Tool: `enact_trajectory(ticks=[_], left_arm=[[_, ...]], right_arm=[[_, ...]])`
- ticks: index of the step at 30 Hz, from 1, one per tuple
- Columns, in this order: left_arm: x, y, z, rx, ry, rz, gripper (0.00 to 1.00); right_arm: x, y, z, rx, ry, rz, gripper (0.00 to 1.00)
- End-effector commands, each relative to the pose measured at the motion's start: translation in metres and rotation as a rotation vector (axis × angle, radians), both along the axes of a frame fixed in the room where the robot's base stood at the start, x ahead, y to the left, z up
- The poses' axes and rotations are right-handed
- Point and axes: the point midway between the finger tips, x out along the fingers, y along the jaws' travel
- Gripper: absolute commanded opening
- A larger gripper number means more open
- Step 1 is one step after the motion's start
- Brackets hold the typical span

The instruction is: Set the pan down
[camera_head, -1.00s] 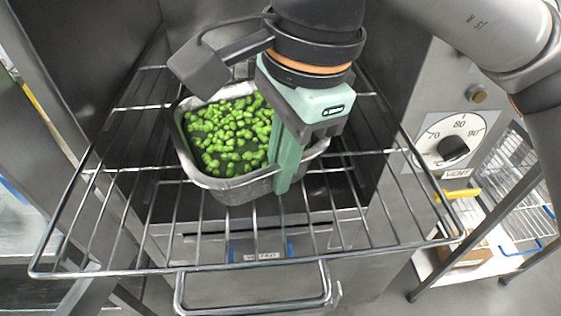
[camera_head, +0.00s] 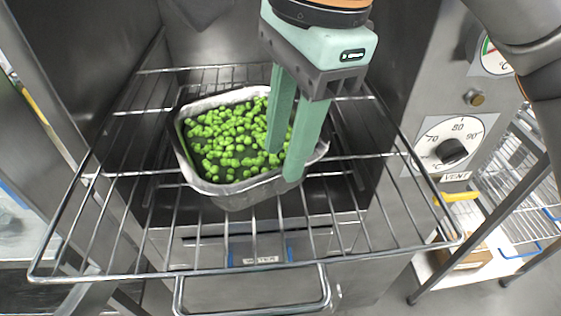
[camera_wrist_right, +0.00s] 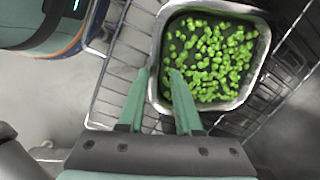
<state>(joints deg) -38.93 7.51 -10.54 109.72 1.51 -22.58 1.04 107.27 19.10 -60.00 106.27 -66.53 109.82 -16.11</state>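The grey pan (camera_head: 235,196) stands on the wire rack (camera_head: 120,272) in the steel cabinet, with bright green peas (camera_head: 225,140) inside. The pan also shows in the right wrist view (camera_wrist_right: 263,45). My right gripper (camera_head: 282,166) is open at the pan's right side. One finger is over the inside of the pan and the other is at its outer side, so the fingers straddle the rim. In the right wrist view a gap shows between the fingertips (camera_wrist_right: 159,72). I cannot tell whether they touch the wall. My left gripper is not in view.
The rack has a wire handle (camera_head: 250,311) at its front, and bare wires lie left and right of the pan. A steel panel with a temperature dial (camera_head: 450,150) stands to the right. A lower wire shelf (camera_head: 505,205) is at far right.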

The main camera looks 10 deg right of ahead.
Motion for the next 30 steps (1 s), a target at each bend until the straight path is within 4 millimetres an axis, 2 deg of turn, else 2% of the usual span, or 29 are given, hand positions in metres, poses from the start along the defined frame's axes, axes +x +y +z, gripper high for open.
enact_trajectory(ticks=[1, 6, 12, 30], left_arm=[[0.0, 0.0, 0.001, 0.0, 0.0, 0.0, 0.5], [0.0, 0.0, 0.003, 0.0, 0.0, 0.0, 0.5], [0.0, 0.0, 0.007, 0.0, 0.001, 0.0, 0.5], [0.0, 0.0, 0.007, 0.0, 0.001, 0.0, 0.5]], right_arm=[[-0.001, -0.001, 0.014, 0.001, -0.003, 0.001, 0.34], [-0.003, -0.006, 0.048, 0.001, -0.002, 0.001, 0.34], [-0.005, -0.01, 0.071, -0.001, -0.002, 0.002, 0.34], [-0.005, -0.011, 0.075, -0.001, 0.001, 0.002, 0.34]])
